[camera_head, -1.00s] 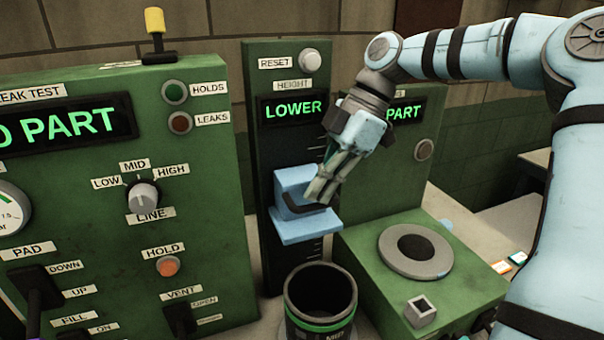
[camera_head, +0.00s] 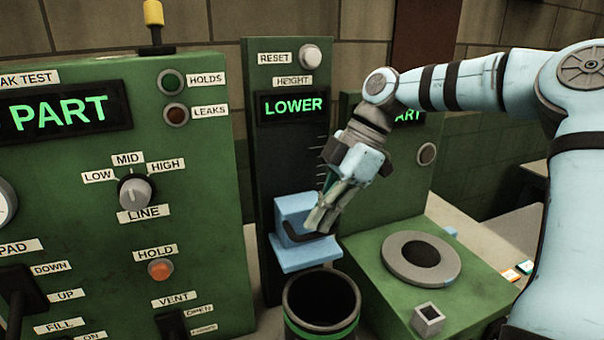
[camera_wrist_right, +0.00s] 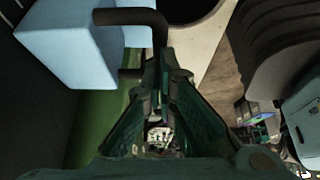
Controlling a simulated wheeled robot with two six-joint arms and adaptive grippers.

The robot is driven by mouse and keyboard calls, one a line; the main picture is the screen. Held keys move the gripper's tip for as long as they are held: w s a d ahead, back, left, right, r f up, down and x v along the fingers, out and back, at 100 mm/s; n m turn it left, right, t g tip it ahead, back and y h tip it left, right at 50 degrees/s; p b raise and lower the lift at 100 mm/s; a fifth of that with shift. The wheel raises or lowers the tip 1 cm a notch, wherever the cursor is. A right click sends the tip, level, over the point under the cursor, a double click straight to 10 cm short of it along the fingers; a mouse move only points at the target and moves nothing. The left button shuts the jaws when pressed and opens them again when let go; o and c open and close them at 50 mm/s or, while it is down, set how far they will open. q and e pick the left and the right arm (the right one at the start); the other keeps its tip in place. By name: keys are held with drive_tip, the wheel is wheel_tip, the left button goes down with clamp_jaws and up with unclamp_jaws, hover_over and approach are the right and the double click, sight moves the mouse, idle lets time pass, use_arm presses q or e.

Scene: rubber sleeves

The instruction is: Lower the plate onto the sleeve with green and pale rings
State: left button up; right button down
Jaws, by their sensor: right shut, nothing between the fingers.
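The light blue plate (camera_head: 306,256) is the flat foot of a blue carriage block (camera_head: 290,208) on the green height column. A dark handle sticks out of the block; it also shows in the wrist view (camera_wrist_right: 128,17). My right gripper (camera_head: 318,222) is shut and empty, its fingertips at the handle; whether they touch it I cannot tell. The sleeve (camera_head: 321,309) is a black open cylinder with a green ring, standing below and in front of the plate. My left gripper is not in view.
The column's display (camera_head: 293,107) reads LOWER. A green leak test panel (camera_head: 215,150) with knobs and levers stands at left. At right, a green bench unit carries a grey ring (camera_head: 388,258) and a small square socket (camera_head: 428,318).

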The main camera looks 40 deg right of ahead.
sight(320, 234)
drive_tip(key=shift+f+b, duration=1.35)
drive_tip(key=shift+f, duration=0.75)
drive_tip(key=shift+r, duration=0.25)
wheel_tip(320, 234, up, 8)
drive_tip(key=p, duration=0.8)
